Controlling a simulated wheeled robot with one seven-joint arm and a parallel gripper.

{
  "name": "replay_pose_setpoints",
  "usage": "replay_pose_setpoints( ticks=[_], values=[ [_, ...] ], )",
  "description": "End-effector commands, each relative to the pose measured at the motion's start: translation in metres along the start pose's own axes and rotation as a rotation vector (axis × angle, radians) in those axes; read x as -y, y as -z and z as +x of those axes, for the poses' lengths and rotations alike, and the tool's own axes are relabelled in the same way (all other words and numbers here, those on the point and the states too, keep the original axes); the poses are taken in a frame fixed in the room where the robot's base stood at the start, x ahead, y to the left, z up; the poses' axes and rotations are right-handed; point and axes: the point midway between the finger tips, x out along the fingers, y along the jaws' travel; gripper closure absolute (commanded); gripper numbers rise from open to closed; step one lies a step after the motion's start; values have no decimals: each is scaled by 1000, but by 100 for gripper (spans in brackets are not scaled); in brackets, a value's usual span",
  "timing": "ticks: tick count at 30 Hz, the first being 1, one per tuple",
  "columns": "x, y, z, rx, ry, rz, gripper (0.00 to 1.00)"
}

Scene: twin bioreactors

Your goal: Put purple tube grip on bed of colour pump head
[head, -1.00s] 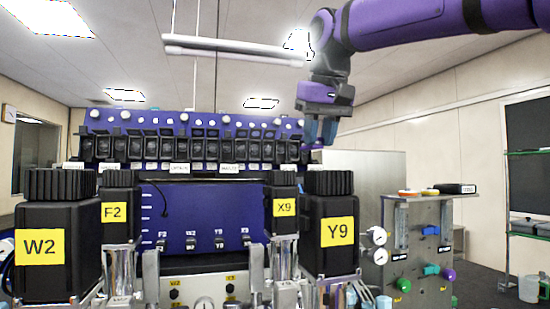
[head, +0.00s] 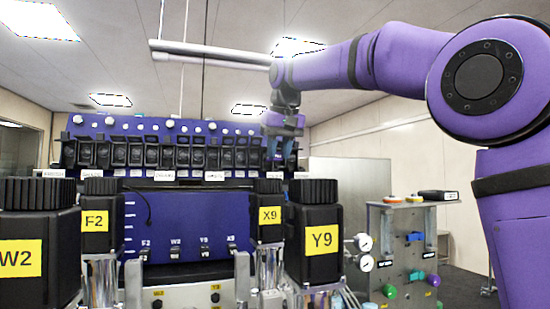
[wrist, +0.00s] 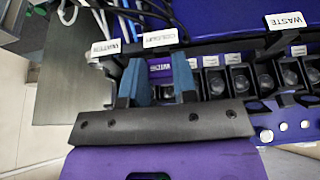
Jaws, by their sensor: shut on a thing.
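My gripper (head: 281,152) is at the right end of the row of black pump heads in the head view. In the wrist view its blue fingers (wrist: 158,78) are shut on a small purple piece, the purple tube grip (wrist: 160,69), which has a white mark. The white COLOUR label (wrist: 160,37) is just beyond the fingers. The pump head at that label is mostly hidden by my fingers and the dark gripper body, so I cannot tell whether the grip touches its bed.
A WATER label (wrist: 106,47) is left of the fingers and a WASTE label (wrist: 286,20) farther right. More pump heads (wrist: 240,78) stand close on the right. In the head view, black-capped bottles, such as Y9 (head: 318,210), stand in front below the row.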

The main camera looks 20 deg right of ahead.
Motion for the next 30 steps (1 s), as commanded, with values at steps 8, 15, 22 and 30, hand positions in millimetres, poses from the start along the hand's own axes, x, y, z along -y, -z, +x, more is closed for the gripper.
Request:
replay_pose_setpoints(
  ticks=[8, 15, 22, 30],
  values=[
    [0, 24, 10, 0, 0, 0, 96],
    [0, 21, 23, 1, 0, 0, 96],
    [0, 20, 25, 0, 0, 0, 96],
    [0, 20, 28, 0, 0, 0, 60]
  ],
)
